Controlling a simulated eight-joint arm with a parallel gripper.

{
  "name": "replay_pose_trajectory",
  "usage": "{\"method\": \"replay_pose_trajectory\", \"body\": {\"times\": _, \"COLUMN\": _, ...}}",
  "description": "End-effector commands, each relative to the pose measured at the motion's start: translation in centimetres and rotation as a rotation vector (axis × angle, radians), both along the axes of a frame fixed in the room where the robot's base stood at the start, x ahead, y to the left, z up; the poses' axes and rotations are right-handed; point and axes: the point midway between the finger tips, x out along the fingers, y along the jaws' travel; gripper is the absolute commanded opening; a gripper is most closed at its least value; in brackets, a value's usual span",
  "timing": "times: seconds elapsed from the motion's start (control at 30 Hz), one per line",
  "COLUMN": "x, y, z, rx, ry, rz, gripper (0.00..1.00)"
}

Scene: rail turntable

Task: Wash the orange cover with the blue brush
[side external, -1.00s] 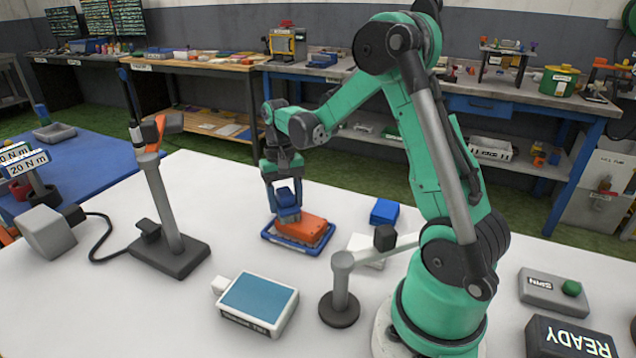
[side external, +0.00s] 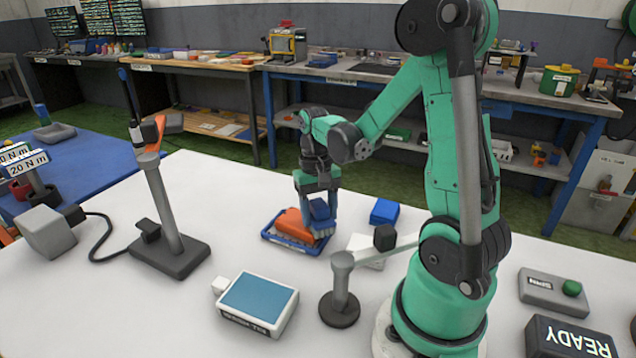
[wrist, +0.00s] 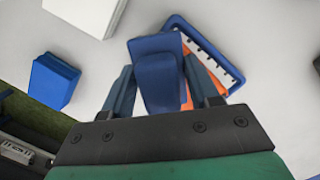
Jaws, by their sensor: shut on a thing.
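The orange cover (side external: 291,224) lies in a shallow blue tray (side external: 268,236) on the white table. In the wrist view the cover (wrist: 194,68) shows partly behind the brush, and the tray's blue rim (wrist: 212,44) shows around it. My gripper (side external: 318,208) is shut on the blue brush (side external: 319,209), which also shows between the fingers in the wrist view (wrist: 158,72). The brush is at the right end of the cover, its pale bristles low beside or against it. I cannot tell if they touch. My gripper (wrist: 160,95) hides part of the cover.
A blue block (side external: 384,211) and a white pad (side external: 366,250) lie right of the tray. A blue-topped box (side external: 258,300) is in front, and a tall stand (side external: 168,215) is at left. The table between is clear.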

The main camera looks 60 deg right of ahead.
Motion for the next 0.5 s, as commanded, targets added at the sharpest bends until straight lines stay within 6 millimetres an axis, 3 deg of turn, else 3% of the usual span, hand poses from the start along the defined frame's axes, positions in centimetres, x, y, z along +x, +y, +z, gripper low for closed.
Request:
{"method": "replay_pose_trajectory", "body": {"times": 0.17, "x": -0.3, "y": 0.1, "z": 2.5, "rx": 0.0, "ry": 0.0, "rz": 0.0, "gripper": 0.05}}
{"method": "replay_pose_trajectory", "body": {"times": 0.5, "x": -0.2, "y": 0.1, "z": 5.5, "rx": 0.0, "ry": 0.0, "rz": 0.001, "gripper": 0.05}}
